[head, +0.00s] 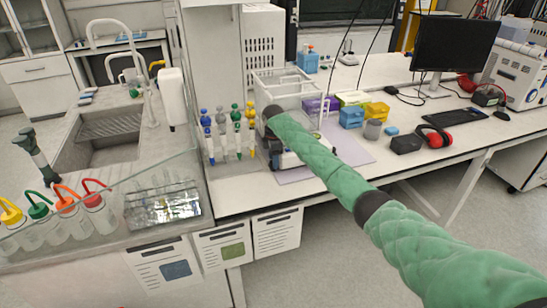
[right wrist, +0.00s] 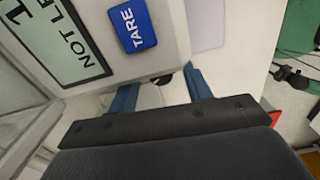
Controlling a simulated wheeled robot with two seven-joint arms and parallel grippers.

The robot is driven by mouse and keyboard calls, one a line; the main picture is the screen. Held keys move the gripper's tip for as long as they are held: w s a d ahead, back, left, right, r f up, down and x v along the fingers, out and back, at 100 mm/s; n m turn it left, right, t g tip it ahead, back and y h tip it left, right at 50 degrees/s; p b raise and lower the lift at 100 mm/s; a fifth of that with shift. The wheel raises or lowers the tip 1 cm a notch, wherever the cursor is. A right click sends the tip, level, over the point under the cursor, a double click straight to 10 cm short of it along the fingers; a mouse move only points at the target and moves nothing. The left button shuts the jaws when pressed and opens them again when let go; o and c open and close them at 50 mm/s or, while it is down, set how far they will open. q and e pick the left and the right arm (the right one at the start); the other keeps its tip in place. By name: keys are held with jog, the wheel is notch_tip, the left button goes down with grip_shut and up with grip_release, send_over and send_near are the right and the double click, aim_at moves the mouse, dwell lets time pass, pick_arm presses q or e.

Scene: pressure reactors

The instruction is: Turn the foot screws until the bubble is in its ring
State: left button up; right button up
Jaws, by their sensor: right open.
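The balance, a white instrument with a clear draft shield (head: 290,88), stands on the bench in the head view, its front partly hidden by my right arm. In the right wrist view its display (right wrist: 52,42) shows the cut-off text "NOT LE", beside a blue TARE button (right wrist: 133,25). My right gripper (right wrist: 161,84) is open, its two blue fingers apart at the balance's lower edge. A small dark round part, possibly a foot screw (right wrist: 163,79), shows between the fingers; contact cannot be told. The bubble and its ring are not visible. My left gripper is out of view.
Several coloured pipettes (head: 228,132) stand left of the balance. A purple mat (head: 350,150) lies around it. Blue and yellow boxes (head: 351,116), a grey cup (head: 373,129) and red earmuffs (head: 436,138) are to the right. A sink (head: 98,140) is at left.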

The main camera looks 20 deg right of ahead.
jog(key=c, duration=1)
jog(key=shift+o, duration=0.2)
jog(key=shift+n, duration=0.6)
jog(key=o, duration=1)
jog(key=shift+c, duration=0.2)
